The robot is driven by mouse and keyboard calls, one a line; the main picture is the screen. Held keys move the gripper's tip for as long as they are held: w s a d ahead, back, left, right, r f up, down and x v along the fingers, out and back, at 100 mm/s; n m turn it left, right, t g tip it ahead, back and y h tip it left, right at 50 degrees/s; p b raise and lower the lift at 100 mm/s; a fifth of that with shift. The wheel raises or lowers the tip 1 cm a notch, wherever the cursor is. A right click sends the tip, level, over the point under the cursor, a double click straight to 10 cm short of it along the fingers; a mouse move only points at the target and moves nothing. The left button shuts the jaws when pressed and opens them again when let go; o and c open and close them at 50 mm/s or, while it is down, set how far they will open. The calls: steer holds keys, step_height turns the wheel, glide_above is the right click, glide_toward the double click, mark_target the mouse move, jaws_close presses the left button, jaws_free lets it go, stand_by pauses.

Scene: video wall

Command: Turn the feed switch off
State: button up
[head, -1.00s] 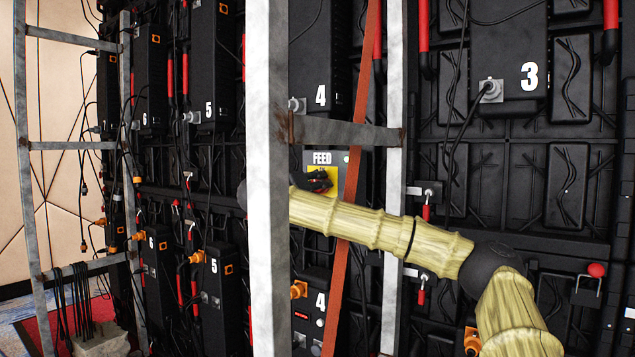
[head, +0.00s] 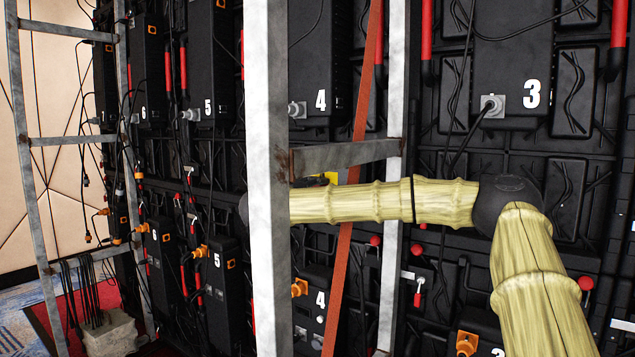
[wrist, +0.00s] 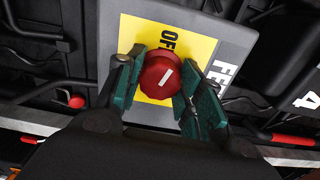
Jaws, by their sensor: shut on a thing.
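The feed switch is a red knob (wrist: 159,70) with a white line on its face, in the wrist view. It stands on a yellow plate (wrist: 191,47) marked OFF, on a grey box (wrist: 240,45) whose partly covered label begins FE. In the head view only a yellow corner of the plate (head: 332,177) shows above my arm; the knob and gripper are hidden.
A metal ladder-like frame has a near upright (head: 268,240) in front of my arm and a crossbar (head: 345,155) just above it. An orange strap (head: 338,290) runs behind my arm. Cables and black numbered boxes (head: 510,75) cover the wall.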

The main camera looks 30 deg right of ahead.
steer(key=shift+f+n+p, duration=0.15)
steer(key=shift+n+p, duration=0.75)
steer(key=shift+n, duration=0.2)
steer(key=shift+a, duration=0.1)
steer(key=o, duration=1)
steer(key=shift+w, duration=0.1)
steer(key=v, duration=0.7)
steer(key=shift+s, duration=0.25)
